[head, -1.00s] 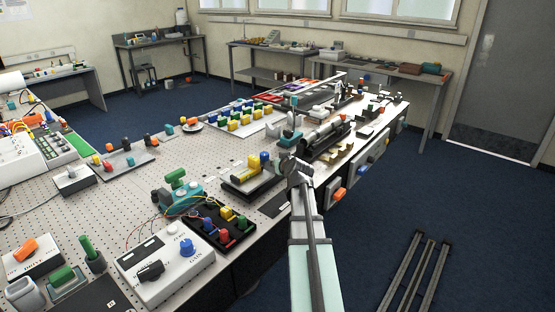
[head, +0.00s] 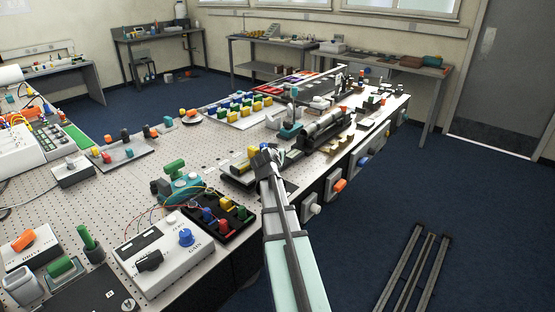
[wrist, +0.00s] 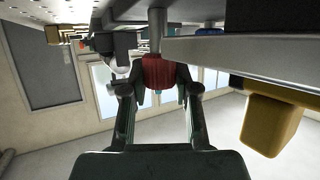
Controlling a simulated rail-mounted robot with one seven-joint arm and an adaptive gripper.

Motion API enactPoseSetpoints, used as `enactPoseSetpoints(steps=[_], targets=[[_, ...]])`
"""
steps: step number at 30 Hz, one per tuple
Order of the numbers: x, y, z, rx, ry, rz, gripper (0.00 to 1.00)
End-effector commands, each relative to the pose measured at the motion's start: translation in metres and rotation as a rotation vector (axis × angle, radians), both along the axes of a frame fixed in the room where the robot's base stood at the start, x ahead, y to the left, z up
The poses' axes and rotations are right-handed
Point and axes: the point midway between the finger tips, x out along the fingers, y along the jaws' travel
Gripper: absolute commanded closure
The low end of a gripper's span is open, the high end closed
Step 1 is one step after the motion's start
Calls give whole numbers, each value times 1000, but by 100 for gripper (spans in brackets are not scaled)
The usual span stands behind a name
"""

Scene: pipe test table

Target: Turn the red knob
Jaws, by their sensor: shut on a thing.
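A red knob (wrist: 160,72) on a grey shaft sits between the fingers of my gripper (wrist: 160,92) in the wrist view. The fingers are shut on its sides. In the head view my gripper (head: 262,156) is at the front edge of the perforated table, beside a low dark fixture with a yellow block (head: 252,151). The held red knob cannot be made out there; my gripper and arm cover that spot.
A large yellow knob (wrist: 272,118) hangs close to the right of my gripper in the wrist view. A black tray (head: 242,235) with coloured knobs and a white GAIN box (head: 180,262) stand nearer on the table. The floor to the right is mostly clear.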

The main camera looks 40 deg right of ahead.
Motion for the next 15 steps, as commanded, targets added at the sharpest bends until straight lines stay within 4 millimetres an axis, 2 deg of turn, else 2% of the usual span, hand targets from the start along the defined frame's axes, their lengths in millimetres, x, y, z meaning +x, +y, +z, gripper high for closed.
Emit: enactPoseSetpoints(steps=[1,15], targets=[[3,0,-5,-1,-4,-17,100],[1,0,-1,3,-1,-124,100]])
